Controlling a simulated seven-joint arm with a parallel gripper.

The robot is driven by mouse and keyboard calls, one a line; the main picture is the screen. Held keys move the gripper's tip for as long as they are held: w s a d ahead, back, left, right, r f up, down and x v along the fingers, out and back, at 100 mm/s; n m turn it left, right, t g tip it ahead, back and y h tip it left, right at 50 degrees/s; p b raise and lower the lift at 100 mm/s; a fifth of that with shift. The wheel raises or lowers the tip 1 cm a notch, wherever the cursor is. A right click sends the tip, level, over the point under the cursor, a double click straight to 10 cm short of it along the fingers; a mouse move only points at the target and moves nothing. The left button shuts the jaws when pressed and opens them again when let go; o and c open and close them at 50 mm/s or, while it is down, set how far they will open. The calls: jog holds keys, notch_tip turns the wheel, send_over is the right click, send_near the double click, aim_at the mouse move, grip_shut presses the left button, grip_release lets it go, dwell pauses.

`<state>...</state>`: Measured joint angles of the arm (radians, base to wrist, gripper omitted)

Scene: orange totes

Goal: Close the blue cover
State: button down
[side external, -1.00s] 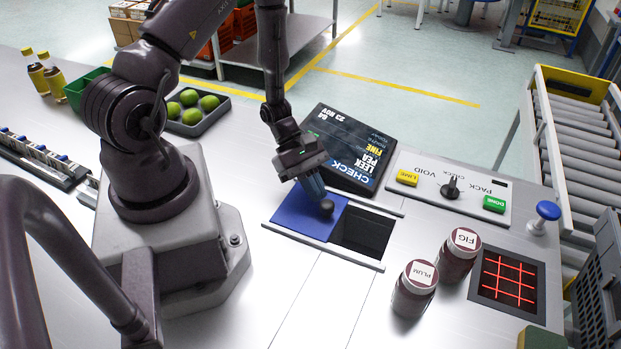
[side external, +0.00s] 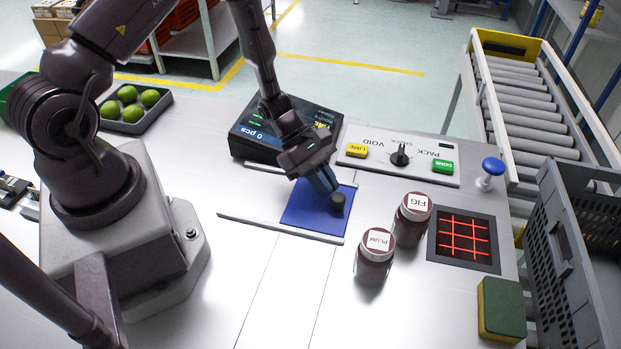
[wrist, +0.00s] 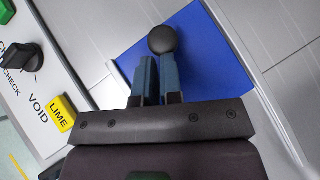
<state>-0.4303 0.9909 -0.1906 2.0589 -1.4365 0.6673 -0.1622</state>
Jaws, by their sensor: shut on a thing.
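The blue cover (side external: 308,217) is a flat square plate in a slide track (side external: 250,221) set into the bench. It lies at the right end of the track, and no dark opening shows beside it. A dark round knob (side external: 338,203) stands on the cover. My gripper (side external: 328,186) has blue fingers reaching down to the cover and is shut on the knob. In the wrist view the fingertips (wrist: 158,60) are at the knob (wrist: 162,40), over the blue cover (wrist: 215,65). The exact contact is partly hidden.
Jars labelled FIG (side external: 412,220) and PLUM (side external: 374,258) stand just right of the cover. A dark display (side external: 265,133) and button panel (side external: 400,155) are behind.

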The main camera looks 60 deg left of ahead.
jog(key=shift+w+d, duration=0.1)
jog(key=shift+d, duration=0.3)
jog(key=v, duration=1)
jog(key=s+d+r+m+t+y, duration=0.1)
jog(key=s+r+m+y, duration=0.3)
jog(key=r+m, duration=0.6)
jog(key=s+d+r+m+t+y, duration=0.1)
jog(key=s+r+m+y, duration=0.4)
jog(key=s+r+m, duration=0.4)
notch_tip(320, 180, up, 7)
jog(key=m, duration=0.2)
jog(key=shift+s+m+t, duration=0.25)
jog(key=shift+m+t, duration=0.05)
jog(key=shift+d, duration=0.1)
